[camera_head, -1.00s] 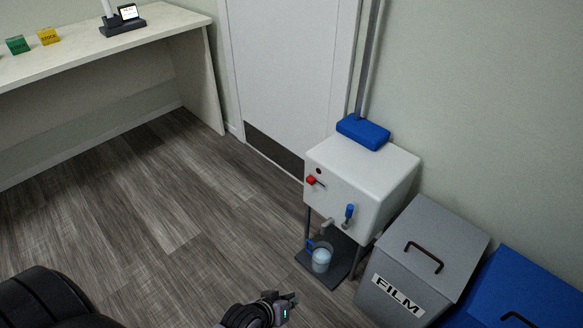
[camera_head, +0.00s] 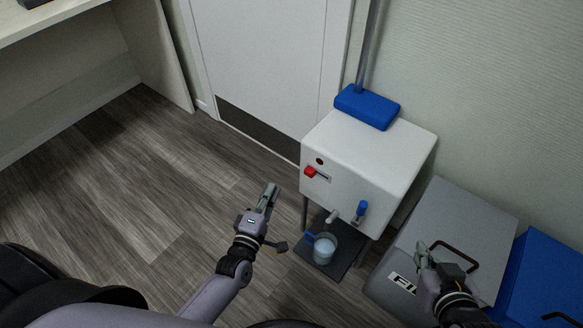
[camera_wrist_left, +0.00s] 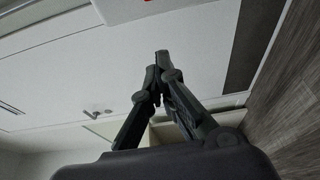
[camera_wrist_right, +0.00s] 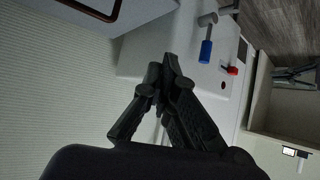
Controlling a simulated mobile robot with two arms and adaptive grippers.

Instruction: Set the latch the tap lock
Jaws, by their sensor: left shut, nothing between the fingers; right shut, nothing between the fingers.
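The white water dispenser (camera_head: 365,165) stands on legs against the wall. Its front has a red latch (camera_head: 310,172) in a slot at the left, a dark red dot above it, a grey spout and a blue tap handle (camera_head: 361,209). The red latch (camera_wrist_right: 232,71) and blue handle (camera_wrist_right: 205,51) also show in the right wrist view. My left gripper (camera_head: 269,190) is shut and empty, left of the dispenser and apart from it. My right gripper (camera_head: 424,250) is shut and empty over the grey bin, right of the dispenser.
A jug with a blue handle (camera_head: 324,250) stands on a dark tray under the spout. A grey FILM bin (camera_head: 470,215) and a blue bin (camera_head: 550,270) stand at the right. Floor at the left is clear.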

